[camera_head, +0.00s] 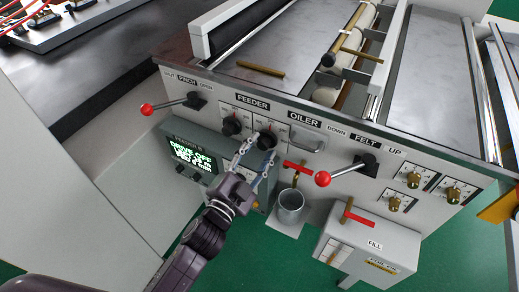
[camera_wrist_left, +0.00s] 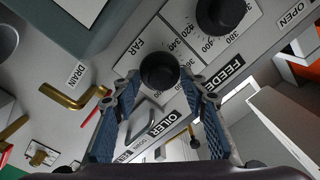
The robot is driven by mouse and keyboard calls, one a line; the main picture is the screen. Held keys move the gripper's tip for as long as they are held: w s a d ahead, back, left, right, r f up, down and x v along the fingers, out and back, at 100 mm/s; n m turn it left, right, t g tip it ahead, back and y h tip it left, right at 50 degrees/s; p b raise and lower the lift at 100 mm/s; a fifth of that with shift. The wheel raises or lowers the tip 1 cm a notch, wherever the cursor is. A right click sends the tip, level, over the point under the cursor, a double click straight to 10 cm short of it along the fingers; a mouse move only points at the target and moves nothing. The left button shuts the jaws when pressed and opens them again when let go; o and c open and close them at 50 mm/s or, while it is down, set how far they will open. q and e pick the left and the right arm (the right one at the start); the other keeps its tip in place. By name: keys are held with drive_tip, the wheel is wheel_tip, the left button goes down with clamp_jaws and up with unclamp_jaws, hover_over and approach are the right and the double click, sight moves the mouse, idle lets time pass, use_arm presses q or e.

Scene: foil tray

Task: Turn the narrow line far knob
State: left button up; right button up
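The black far knob (camera_head: 267,141) is the right one of two round knobs under the FEEDER label. In the left wrist view this knob (camera_wrist_left: 160,71) sits on a white dial plate marked FAR. My left gripper (camera_head: 256,150) is at the panel, just below and in front of the knob. In the wrist view its two blue-padded fingers (camera_wrist_left: 162,84) are spread, one on each side of the knob, with slight gaps visible. How deep the tips reach along the knob is hard to tell. My right gripper is not in view.
The other feeder knob (camera_head: 231,126) is close on the left. A display box (camera_head: 190,160) lies below left, a metal cup (camera_head: 290,205) below right. Red-balled levers (camera_head: 148,109) and (camera_head: 322,178) stick out on both sides. A brass drain pipe (camera_wrist_left: 75,99) is near the left finger.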

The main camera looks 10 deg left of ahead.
use_arm(q)
drive_tip(key=v, duration=1.2)
drive_tip(key=shift+d, duration=0.1)
idle(0.4)
drive_tip(key=s+a+f+n+g+y, duration=0.1)
drive_tip(key=s+a+f+n+g, duration=0.1)
drive_tip(key=f, duration=1)
drive_tip(key=s+a+f+n+g+y, duration=0.1)
drive_tip(key=s+a+f+g+y, duration=0.15)
drive_tip(key=f, duration=0.95)
drive_tip(key=s+a+f+n+g, duration=0.1)
drive_tip(key=s+f+n+g, duration=0.15)
drive_tip(key=f, duration=0.95)
drive_tip(key=s+a+f+n+g+y, duration=0.1)
drive_tip(key=s+a+f+n+g, duration=0.1)
drive_tip(key=s+f, duration=0.9)
drive_tip(key=s+a+f+n+g+y, duration=0.1)
drive_tip(key=s+a+f+g, duration=0.4)
drive_tip(key=s+f, duration=0.6)
drive_tip(key=s+n+g, duration=0.1)
drive_tip(key=s+g, duration=0.1)
drive_tip(key=s, duration=0.4)
drive_tip(key=shift+a+n, duration=0.15)
drive_tip(key=shift+n, duration=0.2)
